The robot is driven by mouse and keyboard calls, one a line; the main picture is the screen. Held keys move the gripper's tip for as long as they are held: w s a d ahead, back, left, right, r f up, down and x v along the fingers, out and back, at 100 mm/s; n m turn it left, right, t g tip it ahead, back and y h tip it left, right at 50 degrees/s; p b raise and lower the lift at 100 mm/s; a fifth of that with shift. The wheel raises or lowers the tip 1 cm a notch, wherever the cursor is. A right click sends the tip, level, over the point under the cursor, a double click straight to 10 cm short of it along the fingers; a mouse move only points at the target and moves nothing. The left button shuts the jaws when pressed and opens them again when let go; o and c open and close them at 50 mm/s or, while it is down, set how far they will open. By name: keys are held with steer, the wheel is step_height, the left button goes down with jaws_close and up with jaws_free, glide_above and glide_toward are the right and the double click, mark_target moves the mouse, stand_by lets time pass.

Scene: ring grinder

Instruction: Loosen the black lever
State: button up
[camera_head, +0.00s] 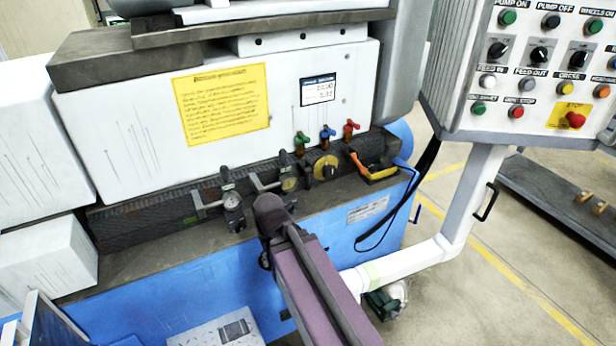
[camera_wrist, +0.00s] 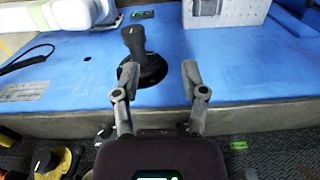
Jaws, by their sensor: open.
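The black lever (camera_wrist: 134,42) stands up from a round black base (camera_wrist: 152,70) on the blue machine surface in the wrist view. My gripper (camera_wrist: 160,75) is open, with its two fingers spread apart. The lever is beyond the fingertips, closer to the left finger than the right, and nothing is between the jaws. The left fingertip overlaps the edge of the base in the picture; I cannot tell whether it touches. In the head view my purple-grey arm reaches toward the blue machine front; I cannot make out the lever or the fingers there.
A control panel (camera_head: 545,70) on a white arm (camera_head: 470,200) is at right.

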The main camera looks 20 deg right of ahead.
steer(key=shift+a, duration=0.15)
steer(key=m+t+y+b, duration=1.1)
steer(key=m+t+b, duration=0.5)
steer(key=m, duration=1.3)
glide_toward(308, 184)
step_height(308, 184, up, 4)
steer(key=s+d+g, duration=0.1)
steer(key=s+d, duration=0.1)
steer(key=d, duration=0.1)
steer(key=shift+s+a+f+b, duration=0.1)
steer(key=shift+a+b, duration=0.05)
steer(key=shift+b, duration=0.15)
steer(key=shift+a, duration=0.1)
steer(key=shift+f+x, duration=0.2)
steer(key=shift+x, duration=3.2)
steer(key=shift+f+x, duration=0.15)
steer(key=shift+x, duration=3.3)
